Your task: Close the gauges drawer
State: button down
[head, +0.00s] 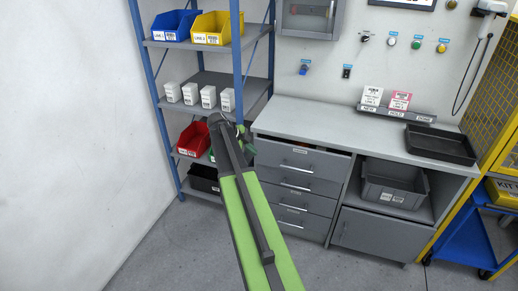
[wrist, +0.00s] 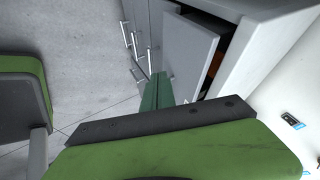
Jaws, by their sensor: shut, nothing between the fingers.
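The grey bench has a stack of drawers on its left side. The top drawer (head: 303,160) stands a little open, with a dark gap behind its front. In the wrist view its grey front panel (wrist: 188,55) stands out from the cabinet, and something orange shows inside. The drawer labels are too small to read, so I cannot tell by name which is the gauges drawer. My gripper (head: 246,141) is at the left of the top drawer. In the wrist view its green fingers (wrist: 157,90) are shut and empty beside the drawer front; I cannot tell if they touch it.
A blue-posted shelf (head: 200,42) with bins and white boxes stands close at the left of my gripper. Lower drawers (head: 292,205) look shut. A black tray (head: 440,145) lies on the bench top. The floor in front is clear.

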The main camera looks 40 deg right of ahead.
jog(key=s+a+f+n+y, duration=0.1)
jog(key=s+a+n+y, duration=0.1)
jog(key=a+n, duration=0.8)
jog(key=s+a+f+n+t+y, duration=0.1)
jog(key=a+n, duration=0.8)
jog(key=a, duration=1.2)
jog(key=s+a+f+n+y, duration=0.2)
jog(key=s+a+n+y, duration=0.2)
jog(key=a+n, duration=0.6)
jog(key=s+a, duration=0.1)
jog(key=a, duration=0.5)
jog(key=shift+s+n+t, duration=0.3)
